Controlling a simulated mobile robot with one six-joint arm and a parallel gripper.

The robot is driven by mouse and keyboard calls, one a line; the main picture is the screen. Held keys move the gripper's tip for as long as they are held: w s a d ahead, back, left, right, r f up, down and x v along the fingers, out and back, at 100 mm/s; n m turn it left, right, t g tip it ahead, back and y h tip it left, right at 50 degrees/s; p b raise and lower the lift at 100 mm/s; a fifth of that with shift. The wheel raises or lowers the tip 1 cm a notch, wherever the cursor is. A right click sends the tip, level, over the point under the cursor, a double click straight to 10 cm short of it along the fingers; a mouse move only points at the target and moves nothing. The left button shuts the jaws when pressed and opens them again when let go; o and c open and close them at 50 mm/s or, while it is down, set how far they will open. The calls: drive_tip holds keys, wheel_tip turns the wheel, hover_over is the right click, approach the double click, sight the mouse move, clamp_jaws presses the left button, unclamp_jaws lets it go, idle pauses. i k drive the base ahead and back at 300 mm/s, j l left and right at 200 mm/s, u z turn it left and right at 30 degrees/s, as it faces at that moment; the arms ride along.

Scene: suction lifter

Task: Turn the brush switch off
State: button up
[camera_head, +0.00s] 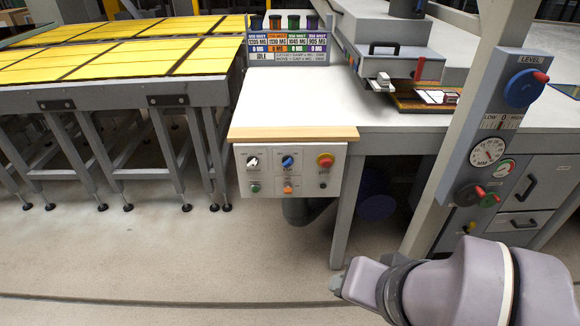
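A grey control panel (308,178) hangs under the wooden front edge of the white worktop. Its top row has a knob with a white and black face (252,162), a blue knob (288,162) and a red mushroom button (325,160). Below sit a green button (255,188), an orange one (288,188) and a small dark one (323,186). The labels are too small to read, so I cannot tell which is the brush switch. The end of my arm, with my gripper (352,283), is low at the bottom right, apart from the panel; its fingers are not clear.
A grey column (468,150) with a blue LEVEL knob (524,88) and gauges stands at the right, between the arm and the drawers (525,200). Yellow-topped tables (120,50) stand at left. The floor (180,260) before the panel is clear.

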sight(252, 161)
drive_tip(key=i+j+u, duration=0.1)
drive_tip(key=j, duration=0.35)
drive_tip(key=i+j+u, duration=0.1)
drive_tip(key=i+j, duration=0.15)
drive_tip(key=j, duration=0.15)
drive_tip(key=i+j, duration=0.15)
drive_tip(key=j, duration=0.25)
drive_tip(key=i+j+u, duration=0.15)
drive_tip(key=j, duration=0.25)
drive_tip(key=i+j+u, duration=0.1)
drive_tip(key=i+j, duration=0.15)
drive_tip(key=j, duration=0.1)
